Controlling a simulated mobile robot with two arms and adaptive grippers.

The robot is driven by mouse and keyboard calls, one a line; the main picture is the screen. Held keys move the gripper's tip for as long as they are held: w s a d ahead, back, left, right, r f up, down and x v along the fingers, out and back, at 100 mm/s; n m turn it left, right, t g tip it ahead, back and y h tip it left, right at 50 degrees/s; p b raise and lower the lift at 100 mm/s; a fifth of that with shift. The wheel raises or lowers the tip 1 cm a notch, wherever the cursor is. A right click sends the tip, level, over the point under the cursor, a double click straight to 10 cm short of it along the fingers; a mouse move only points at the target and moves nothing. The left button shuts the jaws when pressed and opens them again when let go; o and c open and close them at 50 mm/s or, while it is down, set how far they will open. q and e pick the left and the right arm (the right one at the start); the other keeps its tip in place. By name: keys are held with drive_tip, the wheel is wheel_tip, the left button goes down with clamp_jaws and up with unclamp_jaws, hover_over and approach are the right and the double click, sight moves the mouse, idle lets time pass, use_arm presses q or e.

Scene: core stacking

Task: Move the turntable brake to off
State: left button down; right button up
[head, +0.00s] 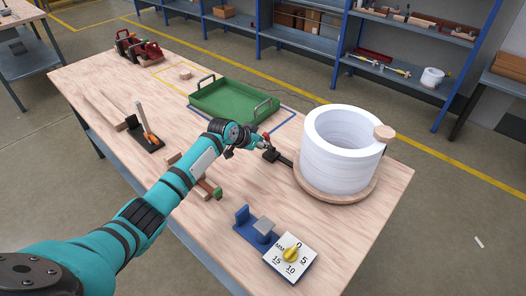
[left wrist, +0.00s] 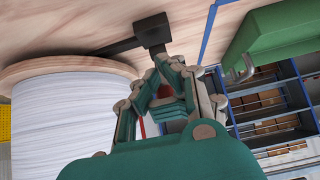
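The turntable is a round wooden disc (head: 318,194) at the right of the bench, with its edge also in the left wrist view (left wrist: 60,68). A stack of white rings (head: 322,160) stands on it. A black brake block (head: 271,156) sits on the bench left of the disc, with a dark bar reaching toward the disc; the block also shows in the left wrist view (left wrist: 152,31). A small red part (left wrist: 165,91) shows between the fingers of my left gripper (left wrist: 175,66). The fingertips are close together beside the block; their contact is unclear. My right gripper is out of view.
A green tray (head: 238,110) with handles lies behind the gripper. A dial block marked MM (head: 290,258) with a yellow pointer and a blue fixture (head: 256,226) stand at the front. A black stand (head: 147,142) is at left. Shelves stand behind the bench.

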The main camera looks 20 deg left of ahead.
use_arm(q)
drive_tip(key=shift+w+d+r, duration=0.1)
drive_tip(key=shift+w+r, duration=0.2)
drive_tip(key=shift+f, duration=0.1)
drive_tip(key=shift+s+f, duration=0.15)
drive_tip(key=shift+f, duration=0.35)
drive_tip(key=s+a+r+p, duration=0.1)
drive_tip(key=s+a+p, duration=0.1)
drive_tip(key=s+p, duration=0.4)
drive_tip(key=shift+s+a+r+p, duration=0.2)
drive_tip(key=shift+s+r+p, duration=0.05)
drive_tip(key=shift+r+p, duration=0.15)
drive_tip(key=shift+f, duration=0.1)
idle(0.6)
